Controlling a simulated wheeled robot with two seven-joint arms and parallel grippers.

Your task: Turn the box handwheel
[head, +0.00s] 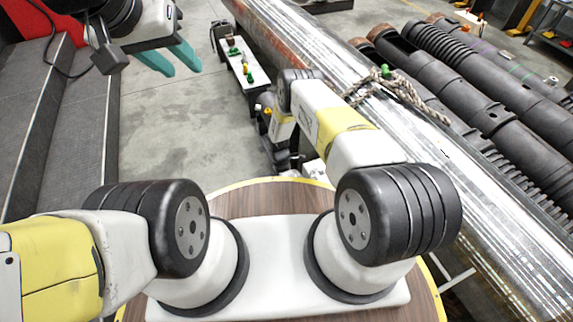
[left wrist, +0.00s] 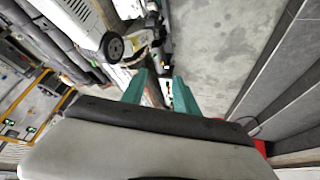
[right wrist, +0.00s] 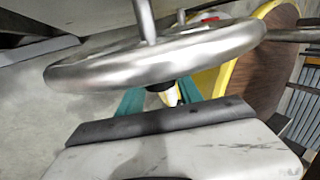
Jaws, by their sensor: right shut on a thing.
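The handwheel (right wrist: 150,62) is a grey metal ring with a spoke or post rising from it. It fills the upper part of the right wrist view. My right gripper (right wrist: 160,95) has its teal fingers at the near rim, one on each side of a dark piece. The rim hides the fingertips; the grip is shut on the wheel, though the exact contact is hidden. In the head view I cannot make out the wheel or the right gripper. My left gripper (head: 172,60) is open and empty, up at the left; its parted fingers also show in the left wrist view (left wrist: 160,80).
A long shiny metal pipe (head: 440,150) runs diagonally on the right, with rope (head: 400,90) around it. Several black pipes (head: 490,90) lie beyond. A narrow bench (head: 243,68) stands ahead. Dark steps (head: 75,110) line the left. Grey floor between is clear.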

